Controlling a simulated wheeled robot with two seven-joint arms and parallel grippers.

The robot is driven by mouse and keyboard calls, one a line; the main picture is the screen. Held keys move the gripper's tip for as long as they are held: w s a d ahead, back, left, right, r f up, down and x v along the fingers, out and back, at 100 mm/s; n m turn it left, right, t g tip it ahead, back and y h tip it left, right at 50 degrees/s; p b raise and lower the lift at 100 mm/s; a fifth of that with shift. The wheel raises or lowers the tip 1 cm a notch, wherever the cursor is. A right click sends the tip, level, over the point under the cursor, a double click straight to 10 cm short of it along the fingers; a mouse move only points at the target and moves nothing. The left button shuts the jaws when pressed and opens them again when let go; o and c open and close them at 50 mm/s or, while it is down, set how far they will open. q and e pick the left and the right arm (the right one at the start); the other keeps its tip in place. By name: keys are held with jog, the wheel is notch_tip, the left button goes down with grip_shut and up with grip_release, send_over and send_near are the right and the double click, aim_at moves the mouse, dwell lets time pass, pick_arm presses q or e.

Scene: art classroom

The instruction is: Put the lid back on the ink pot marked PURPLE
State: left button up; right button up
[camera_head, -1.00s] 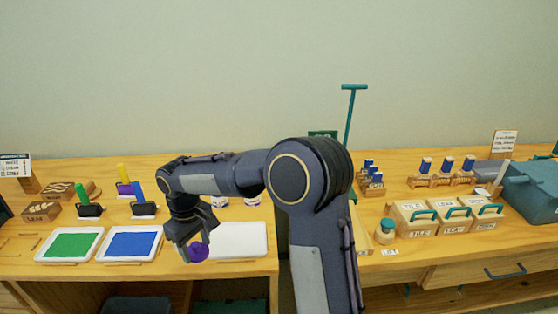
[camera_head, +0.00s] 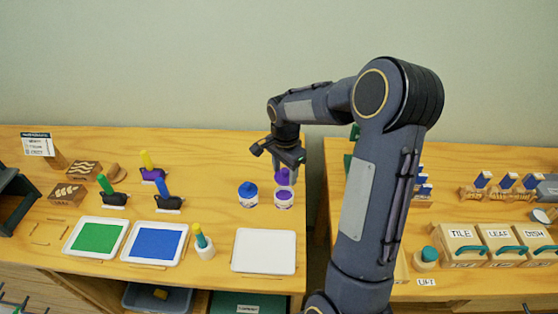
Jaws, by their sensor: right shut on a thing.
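My right gripper (camera_head: 286,168) points down near the back right of the left table, shut on a purple lid (camera_head: 283,177). The lid is just above a white ink pot (camera_head: 284,203) whose top shows purple. A small gap seems to show between lid and pot; I cannot tell whether they touch. The pot stands upright and its label is too small to read. A similar pot with a blue top (camera_head: 248,195) stands just to its left. My left gripper is not in view.
A white tray (camera_head: 264,251), a blue pad (camera_head: 157,243) and a green pad (camera_head: 95,237) lie along the front. A glue-like bottle (camera_head: 204,243) stands between blue pad and tray. Rollers stand behind the pads. A gap separates the right table, which carries labelled boxes (camera_head: 461,243).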

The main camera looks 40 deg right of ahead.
jog(key=shift+f+b, duration=2.3)
jog(key=shift+f, duration=0.85)
jog(key=shift+a+f, duration=0.1)
jog(key=o, duration=1.5)
jog(key=shift+r+p, duration=2.4)
jog(key=shift+r, duration=1.15)
